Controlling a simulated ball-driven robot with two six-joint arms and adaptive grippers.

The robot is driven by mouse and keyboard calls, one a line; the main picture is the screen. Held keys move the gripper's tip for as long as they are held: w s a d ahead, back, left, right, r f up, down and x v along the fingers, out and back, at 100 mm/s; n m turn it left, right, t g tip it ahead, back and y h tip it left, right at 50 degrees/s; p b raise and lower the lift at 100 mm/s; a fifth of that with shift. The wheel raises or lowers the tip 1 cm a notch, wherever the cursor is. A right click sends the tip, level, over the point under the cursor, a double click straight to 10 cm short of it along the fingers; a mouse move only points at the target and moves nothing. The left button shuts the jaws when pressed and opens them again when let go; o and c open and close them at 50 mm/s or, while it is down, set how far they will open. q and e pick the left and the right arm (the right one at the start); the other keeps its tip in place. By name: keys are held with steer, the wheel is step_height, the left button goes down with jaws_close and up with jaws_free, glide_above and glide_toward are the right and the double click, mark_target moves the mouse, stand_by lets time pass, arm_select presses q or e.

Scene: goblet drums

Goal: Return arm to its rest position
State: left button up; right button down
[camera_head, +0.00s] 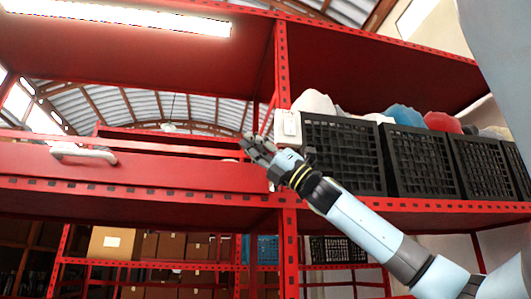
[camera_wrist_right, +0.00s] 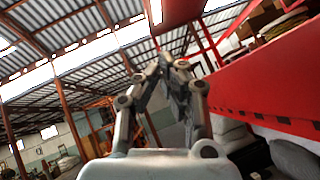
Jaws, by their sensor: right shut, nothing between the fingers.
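My right arm comes in from the lower right in the head view. Its gripper (camera_head: 252,146) is raised in front of the red shelf rack, near the upright post. In the right wrist view the two fingers of this gripper (camera_wrist_right: 166,62) meet at their tips, with nothing between them. A red shelf beam (camera_wrist_right: 270,85) runs along the right side of that view. My left gripper does not show in either view.
The red rack (camera_head: 150,205) fills the head view. Black crates (camera_head: 345,152) with coloured bundles stand on its shelf at the right. A white curved handle-like object (camera_head: 82,153) is at the left. Cardboard boxes (camera_head: 110,243) sit on a lower shelf behind.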

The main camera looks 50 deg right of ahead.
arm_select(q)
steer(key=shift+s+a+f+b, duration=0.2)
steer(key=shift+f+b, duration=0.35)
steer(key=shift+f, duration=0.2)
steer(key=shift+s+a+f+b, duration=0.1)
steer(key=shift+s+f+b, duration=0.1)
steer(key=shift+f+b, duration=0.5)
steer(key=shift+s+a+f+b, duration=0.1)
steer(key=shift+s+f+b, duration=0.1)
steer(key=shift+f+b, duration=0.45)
arm_select(e)
steer(key=shift+s+d, duration=0.2)
steer(key=shift+s, duration=0.7)
steer(key=shift+s+d, duration=0.2)
steer(key=shift+s, duration=0.7)
